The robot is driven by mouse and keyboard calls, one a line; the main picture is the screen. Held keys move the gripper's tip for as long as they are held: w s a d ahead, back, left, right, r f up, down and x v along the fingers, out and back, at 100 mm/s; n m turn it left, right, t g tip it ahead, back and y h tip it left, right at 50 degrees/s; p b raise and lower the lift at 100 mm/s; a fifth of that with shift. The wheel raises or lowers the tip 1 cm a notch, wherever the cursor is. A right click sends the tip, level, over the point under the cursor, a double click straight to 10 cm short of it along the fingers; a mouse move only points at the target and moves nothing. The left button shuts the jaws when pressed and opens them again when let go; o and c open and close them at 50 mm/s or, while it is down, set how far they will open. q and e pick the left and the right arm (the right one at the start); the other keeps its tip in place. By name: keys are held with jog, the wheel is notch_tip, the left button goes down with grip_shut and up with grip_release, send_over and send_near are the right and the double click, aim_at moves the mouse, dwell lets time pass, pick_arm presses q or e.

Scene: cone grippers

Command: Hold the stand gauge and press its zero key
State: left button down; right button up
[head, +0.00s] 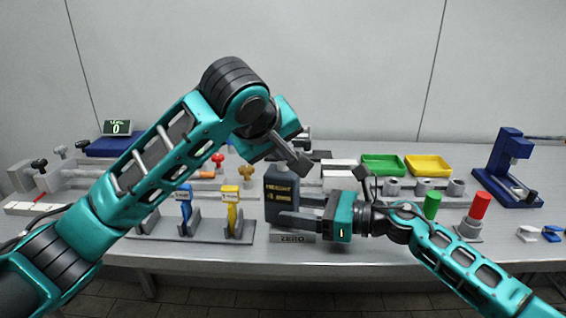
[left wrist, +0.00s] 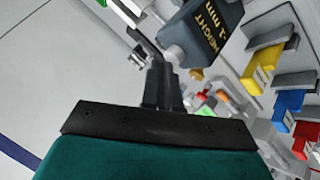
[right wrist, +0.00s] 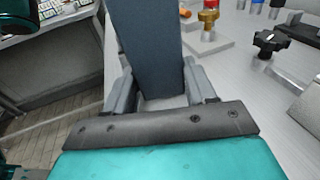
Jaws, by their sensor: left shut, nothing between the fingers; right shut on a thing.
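The stand gauge (head: 280,183) is a dark block lettered HEIGHT with a millimetre reading, upright near the bench's front middle. A grey plate marked ZERO (head: 292,238) is at its foot; I cannot make out a separate zero key. My right gripper (head: 298,211) is shut on the gauge from the right; the right wrist view shows the dark body (right wrist: 150,45) between its fingers. My left gripper (head: 303,164) is shut and empty, pointing down just above and right of the gauge's top. In the left wrist view its fingertips (left wrist: 158,75) are close beside the gauge (left wrist: 205,35); contact is unclear.
Blue and yellow upright tools (head: 231,208) stand in a grey rack left of the gauge. Green (head: 383,165) and yellow (head: 429,165) trays lie behind to the right. Red and green cylinders (head: 480,206) and a blue press (head: 508,165) are at the right. A small display (head: 117,128) reads 0.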

aim_at(280, 166)
pick_arm(q)
jog(key=shift+f, duration=0.3)
dwell(0.4)
jog(key=shift+r, duration=0.85)
jog(key=shift+r, duration=2.5)
pick_arm(e)
jog(key=o, duration=0.9)
